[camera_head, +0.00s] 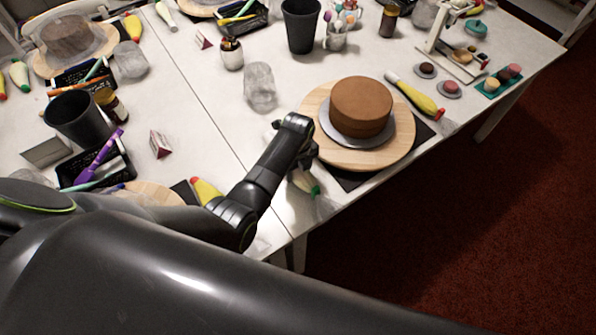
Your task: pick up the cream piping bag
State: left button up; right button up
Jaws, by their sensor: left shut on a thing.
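The cream piping bag (304,181) with a green tip shows at the table's front edge, left of the cake. My left gripper (297,165) is over it and shut on it. The arm and gripper hide much of the bag, and I cannot tell whether it is clear of the table. My right gripper is not in view.
A brown cake (361,107) stands on a wooden turntable (399,150) just right of the gripper. A yellow piping bag (415,96) lies beyond it. A clear glass (260,88) and a black cup (301,26) stand behind. A second, cluttered table (188,118) adjoins on the left.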

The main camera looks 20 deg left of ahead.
pick_arm(q)
jog(key=shift+r, duration=0.15)
notch_tip(320, 180, up, 10)
jog(key=shift+f, duration=0.1)
dwell(0.4)
jog(key=shift+f, duration=0.15)
jog(key=shift+c, duration=0.3)
